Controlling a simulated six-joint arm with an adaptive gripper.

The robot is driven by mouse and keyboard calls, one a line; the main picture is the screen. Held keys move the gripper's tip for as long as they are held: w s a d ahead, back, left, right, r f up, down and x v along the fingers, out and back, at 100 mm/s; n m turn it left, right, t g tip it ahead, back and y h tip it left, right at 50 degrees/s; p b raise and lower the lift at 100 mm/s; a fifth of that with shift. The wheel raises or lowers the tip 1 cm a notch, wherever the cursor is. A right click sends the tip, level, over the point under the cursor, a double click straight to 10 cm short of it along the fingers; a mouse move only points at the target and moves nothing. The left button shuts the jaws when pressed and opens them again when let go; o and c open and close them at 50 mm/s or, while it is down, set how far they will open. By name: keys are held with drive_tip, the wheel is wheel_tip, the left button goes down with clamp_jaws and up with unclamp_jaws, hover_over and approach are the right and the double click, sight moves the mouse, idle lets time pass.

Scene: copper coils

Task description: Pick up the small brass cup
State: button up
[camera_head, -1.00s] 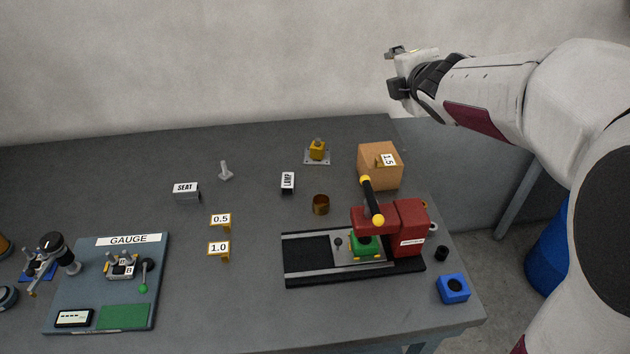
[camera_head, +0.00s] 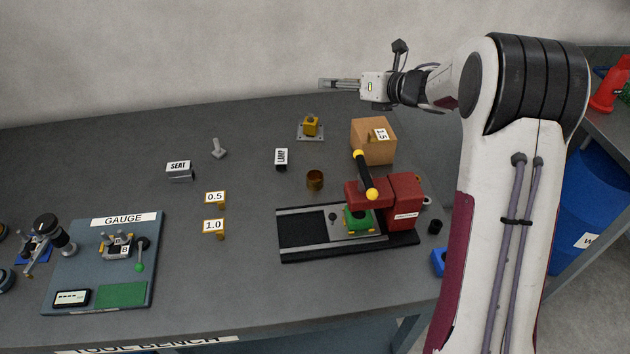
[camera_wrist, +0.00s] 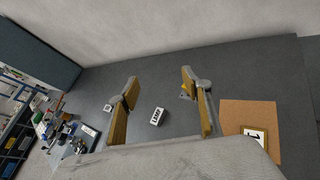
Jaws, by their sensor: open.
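The small brass cup (camera_head: 315,180) stands upright on the grey bench, left of the red press and below the LAMP label block. My gripper (camera_head: 322,84) is high above the back of the bench, well up from the cup, pointing left. In the wrist view my gripper (camera_wrist: 160,88) has its two fingers wide apart with nothing between them. The LAMP block (camera_wrist: 157,117) lies on the bench below the fingers there. I cannot make out the cup in the wrist view.
A red press (camera_head: 404,201) with a raised black lever stands right of the cup. A cardboard box (camera_head: 373,150) marked 1.5 is behind it. The LAMP block shows in the head view (camera_head: 281,160). Tags 0.5 (camera_head: 215,197) and 1.0 (camera_head: 213,226) stand left.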

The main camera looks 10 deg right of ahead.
drive_tip(key=s+a+f+n+g+y, duration=0.2)
drive_tip(key=s+f+n+g+y, duration=0.15)
drive_tip(key=f+n, duration=0.5)
drive_tip(key=n+g+y, duration=0.2)
drive_tip(key=n+g, duration=0.1)
drive_tip(key=g, duration=0.1)
approach(315, 179)
drive_tip(key=shift+h, duration=0.25)
drive_tip(key=a+r, duration=0.1)
drive_tip(key=w+a+r, duration=0.1)
drive_tip(key=a+r, duration=0.1)
drive_tip(key=a, duration=0.1)
drive_tip(key=shift+w+r, duration=0.3)
drive_tip(key=shift+w, duration=0.1)
drive_tip(key=shift+s+d+f+n+g, duration=0.25)
drive_tip(key=shift+s+d+f+n, duration=0.1)
drive_tip(key=shift+s+f, duration=0.2)
drive_tip(key=shift+s+d+f+n+g, duration=0.2)
drive_tip(key=shift+s+d+f, duration=0.15)
drive_tip(key=shift+s+f, duration=0.15)
drive_tip(key=shift+d+f, duration=0.15)
drive_tip(key=shift+d, duration=0.15)
drive_tip(key=shift+x, duration=1.3)
drive_tip(key=shift+a, duration=0.15)
drive_tip(key=shift+s+x, duration=0.1)
drive_tip(key=shift+x, duration=1.15)
drive_tip(key=shift+s+x, duration=0.15)
drive_tip(key=shift+x, duration=1.1)
drive_tip(key=shift+a, duration=0.1)
